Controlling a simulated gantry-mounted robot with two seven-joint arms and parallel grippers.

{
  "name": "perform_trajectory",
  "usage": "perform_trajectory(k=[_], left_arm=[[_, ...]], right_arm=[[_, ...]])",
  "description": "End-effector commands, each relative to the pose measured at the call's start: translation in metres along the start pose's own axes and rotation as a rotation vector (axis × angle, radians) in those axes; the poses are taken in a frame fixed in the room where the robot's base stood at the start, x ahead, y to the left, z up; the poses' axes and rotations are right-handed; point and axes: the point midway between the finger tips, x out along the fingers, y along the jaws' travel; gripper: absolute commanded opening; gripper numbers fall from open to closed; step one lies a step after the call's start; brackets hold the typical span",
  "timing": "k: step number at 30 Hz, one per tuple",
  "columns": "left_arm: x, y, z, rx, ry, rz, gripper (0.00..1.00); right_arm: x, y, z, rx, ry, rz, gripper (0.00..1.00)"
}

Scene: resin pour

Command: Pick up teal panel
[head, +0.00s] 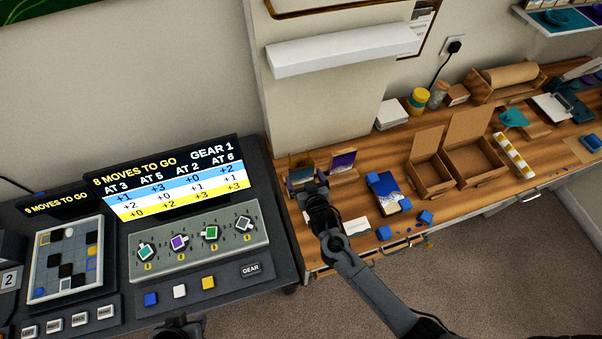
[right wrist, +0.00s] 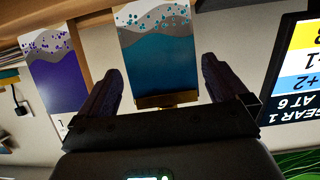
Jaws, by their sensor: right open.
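The teal panel (right wrist: 157,58) shows in the right wrist view, with a grey and white wavy band and teal dots at one end. It stands on a small wooden holder (right wrist: 166,99). My right gripper (right wrist: 160,82) is open, with one finger on each side of the panel in that picture and gaps between. Whether the fingers overlap it in depth I cannot tell. In the head view my right gripper (head: 304,184) is at the left end of the wooden bench and largely covers the panel. A dark part of my left arm (head: 180,328) shows at the bottom edge; its jaws are unclear.
A purple panel (right wrist: 55,80) stands close beside the teal one. A blue panel (head: 386,190), blue pieces (head: 384,233) and open cardboard boxes (head: 430,176) lie to the right on the bench (head: 355,205). A console with a score screen (head: 170,185) stands close on the left.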

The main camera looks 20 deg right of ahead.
Motion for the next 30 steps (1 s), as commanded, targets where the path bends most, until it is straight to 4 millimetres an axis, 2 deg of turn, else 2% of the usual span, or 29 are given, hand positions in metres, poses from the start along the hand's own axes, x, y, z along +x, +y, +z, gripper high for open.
perform_trajectory(k=[6, 15, 23, 30], left_arm=[[0.000, 0.000, 0.000, 0.000, 0.000, 0.000, 0.38], [0.000, 0.002, -0.001, -0.008, 0.000, 0.006, 0.38], [0.000, 0.003, -0.001, -0.013, 0.001, 0.010, 0.38], [0.000, 0.003, -0.001, -0.010, 0.000, 0.009, 0.38]], right_arm=[[0.021, 0.000, 0.000, 0.001, -0.001, 0.001, 1.00], [0.023, 0.000, 0.000, 0.001, 0.000, 0.000, 1.00], [0.023, 0.000, 0.000, 0.001, 0.000, 0.000, 0.63], [0.023, 0.000, -0.001, 0.001, 0.002, 0.000, 0.63]])
